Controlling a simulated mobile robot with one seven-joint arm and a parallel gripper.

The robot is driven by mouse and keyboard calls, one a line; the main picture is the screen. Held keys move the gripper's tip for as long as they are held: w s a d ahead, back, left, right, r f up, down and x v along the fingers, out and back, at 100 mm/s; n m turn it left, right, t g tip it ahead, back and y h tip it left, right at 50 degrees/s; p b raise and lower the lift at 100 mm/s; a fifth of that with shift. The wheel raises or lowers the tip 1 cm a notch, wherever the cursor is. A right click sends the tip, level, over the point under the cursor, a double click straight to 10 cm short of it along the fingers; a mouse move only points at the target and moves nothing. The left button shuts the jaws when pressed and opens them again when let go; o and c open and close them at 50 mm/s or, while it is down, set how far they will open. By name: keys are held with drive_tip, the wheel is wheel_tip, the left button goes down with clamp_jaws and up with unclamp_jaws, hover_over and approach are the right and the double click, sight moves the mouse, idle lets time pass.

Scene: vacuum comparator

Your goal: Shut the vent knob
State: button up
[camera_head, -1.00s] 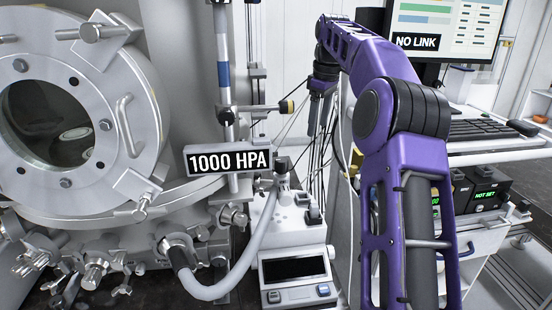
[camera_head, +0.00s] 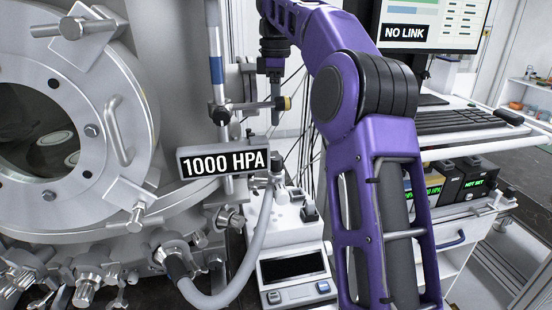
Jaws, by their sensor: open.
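My gripper (camera_head: 275,88) hangs from the purple arm, fingers pointing down, open and apparently empty. Several metal valve handles (camera_head: 86,290) sit low at the chamber's foot. The sign (camera_head: 223,161) reads 1000 HPA.
The steel chamber door (camera_head: 60,120) with its round window fills the left. A grey hose (camera_head: 240,275) curves beside a bench instrument (camera_head: 290,272). Thin cables hang behind the gripper. At right stand a NO LINK monitor (camera_head: 430,22), a keyboard (camera_head: 465,120) and a cart.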

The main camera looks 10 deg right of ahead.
sight(276, 157)
wheel_tip(276, 157, down, 14)
drive_tip(key=b, duration=0.3)
drive_tip(key=shift+r, duration=0.15)
clamp_jaws()
